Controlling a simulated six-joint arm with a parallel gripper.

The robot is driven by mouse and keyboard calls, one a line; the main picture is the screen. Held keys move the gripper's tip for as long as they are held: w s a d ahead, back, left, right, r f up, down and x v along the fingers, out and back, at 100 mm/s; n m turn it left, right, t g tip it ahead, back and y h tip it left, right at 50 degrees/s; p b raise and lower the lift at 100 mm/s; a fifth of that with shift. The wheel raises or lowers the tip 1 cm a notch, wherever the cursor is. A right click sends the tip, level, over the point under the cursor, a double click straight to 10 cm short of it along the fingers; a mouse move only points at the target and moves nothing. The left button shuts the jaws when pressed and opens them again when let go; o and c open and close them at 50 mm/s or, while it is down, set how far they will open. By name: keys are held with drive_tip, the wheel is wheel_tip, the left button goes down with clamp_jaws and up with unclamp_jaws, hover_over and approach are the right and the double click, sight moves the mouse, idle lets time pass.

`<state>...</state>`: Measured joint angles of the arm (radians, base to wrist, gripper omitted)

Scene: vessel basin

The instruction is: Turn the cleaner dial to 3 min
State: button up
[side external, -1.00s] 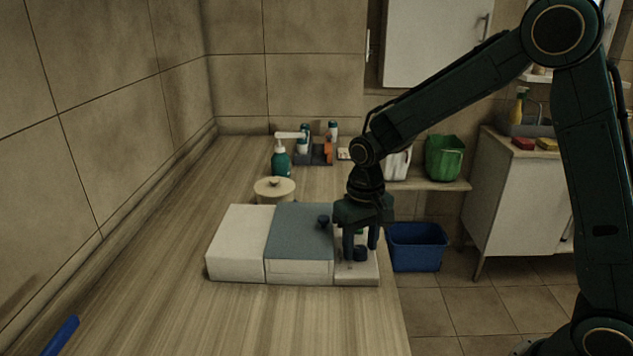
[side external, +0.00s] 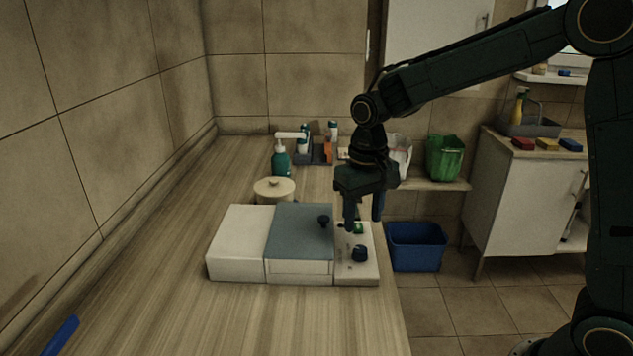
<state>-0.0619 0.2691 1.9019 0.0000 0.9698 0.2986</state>
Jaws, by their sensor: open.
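The cleaner (side external: 238,246) is a white box on the counter with a blue-grey lid (side external: 298,235) that has a dark knob (side external: 323,221). Its white control panel (side external: 357,274) is at the right end. The dark dial (side external: 360,253) is on the front part of the panel; its setting is too small to read. A small green button (side external: 358,228) sits behind the dial. My gripper (side external: 363,222) points down above the back part of the panel, open and empty. Its fingers are above and behind the dial, apart from it.
A cream lidded pot (side external: 274,190), a green pump bottle (side external: 281,160) and a dark caddy (side external: 316,153) with bottles stand behind the cleaner. A blue bin (side external: 417,246) is on the floor to the right.

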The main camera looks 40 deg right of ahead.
wheel_tip(320, 180, up, 7)
drive_tip(key=shift+f, duration=0.15)
drive_tip(key=shift+s, duration=0.1)
idle(0.4)
drive_tip(key=s+d+r+n+t, duration=0.1)
drive_tip(key=s+t, duration=0.1)
drive_tip(key=s, duration=0.9)
drive_tip(key=s+d+r+n+t, duration=0.1)
drive_tip(key=s+t, duration=0.2)
drive_tip(key=s, duration=0.8)
drive_tip(key=shift+d+r+n+t, duration=0.2)
drive_tip(key=shift+d+n+t, duration=0.1)
drive_tip(key=shift+n, duration=0.1)
